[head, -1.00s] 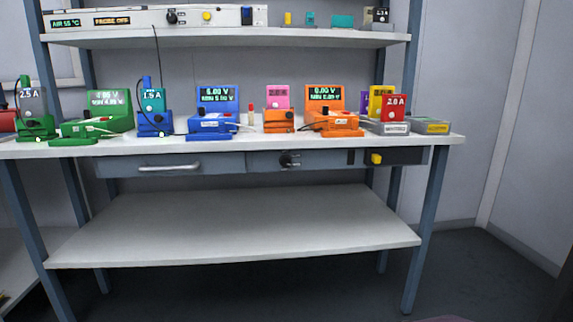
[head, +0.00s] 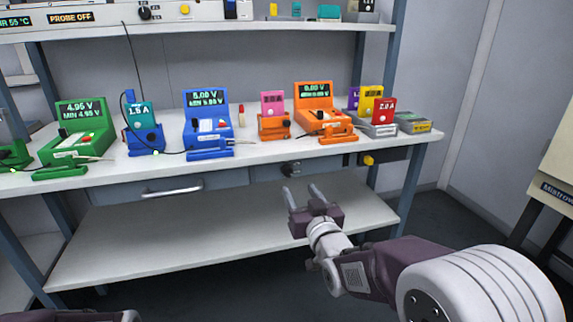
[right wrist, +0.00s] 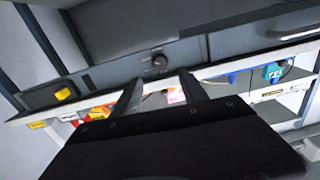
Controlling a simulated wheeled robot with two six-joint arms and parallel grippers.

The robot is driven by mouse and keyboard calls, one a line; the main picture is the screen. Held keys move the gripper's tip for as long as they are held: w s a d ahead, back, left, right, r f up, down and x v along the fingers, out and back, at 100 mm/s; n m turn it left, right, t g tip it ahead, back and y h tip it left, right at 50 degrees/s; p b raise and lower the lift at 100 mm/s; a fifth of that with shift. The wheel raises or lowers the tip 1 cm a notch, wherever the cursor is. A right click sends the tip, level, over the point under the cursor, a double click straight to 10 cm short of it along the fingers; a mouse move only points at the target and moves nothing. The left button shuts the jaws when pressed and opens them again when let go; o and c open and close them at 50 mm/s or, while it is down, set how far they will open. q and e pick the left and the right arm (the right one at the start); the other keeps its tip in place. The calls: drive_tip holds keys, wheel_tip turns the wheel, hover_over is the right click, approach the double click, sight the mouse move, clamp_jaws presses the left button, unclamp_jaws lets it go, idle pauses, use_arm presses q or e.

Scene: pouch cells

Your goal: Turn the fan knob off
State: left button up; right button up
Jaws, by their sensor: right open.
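My right gripper (head: 302,192) is open and empty, in front of and slightly below the knob in the head view. In the right wrist view its two fingers (right wrist: 160,87) point toward the panel, with the knob beyond their tips, apart from them.
An orange device (head: 322,122) and a blue device (head: 207,122) stand on the bench. Another knob (head: 144,12) is on the upper shelf unit. The lower shelf (head: 180,238) is bare.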

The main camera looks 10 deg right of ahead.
sight(289, 174)
drive_tip(key=w+b, duration=0.1)
drive_tip(key=w, duration=0.3)
drive_tip(key=w+b, duration=0.2)
drive_tip(key=w, duration=0.2)
drive_tip(key=shift+w+a+f, duration=0.2)
drive_tip(key=shift+w, duration=0.05)
drive_tip(key=shift+w+r, duration=0.1)
drive_tip(key=shift+w, duration=0.2)
clamp_jaws()
